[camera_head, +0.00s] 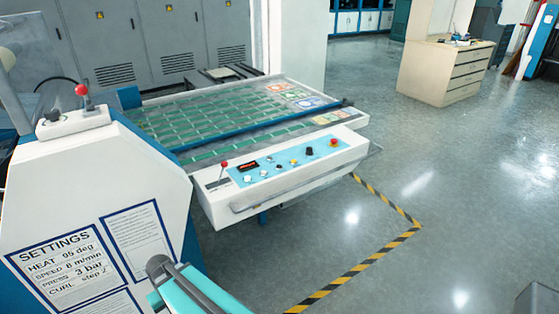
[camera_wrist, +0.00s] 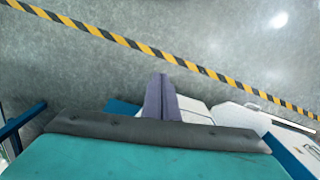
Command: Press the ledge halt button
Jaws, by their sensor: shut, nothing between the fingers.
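A red button (camera_head: 333,142) sits at the right end of the blue control panel (camera_head: 285,161), on the front ledge of the laminating machine. Its label is too small to read. My gripper (camera_wrist: 160,80) shows in the wrist view as two dark grey-purple fingers, pressed together and empty, pointing up the picture over bare floor. The fingers touch nothing visible. The red button cannot be made out in the wrist view, and my fingers cannot be made out in the head view.
A red-knobbed lever (camera_head: 223,167) stands left of the panel; another red knob (camera_head: 81,90) tops the white housing (camera_head: 95,170) at left. A handrail (camera_head: 290,192) runs along the ledge front. Striped floor tape (camera_head: 388,243) borders open floor. A drawer cabinet (camera_head: 445,72) stands at back right.

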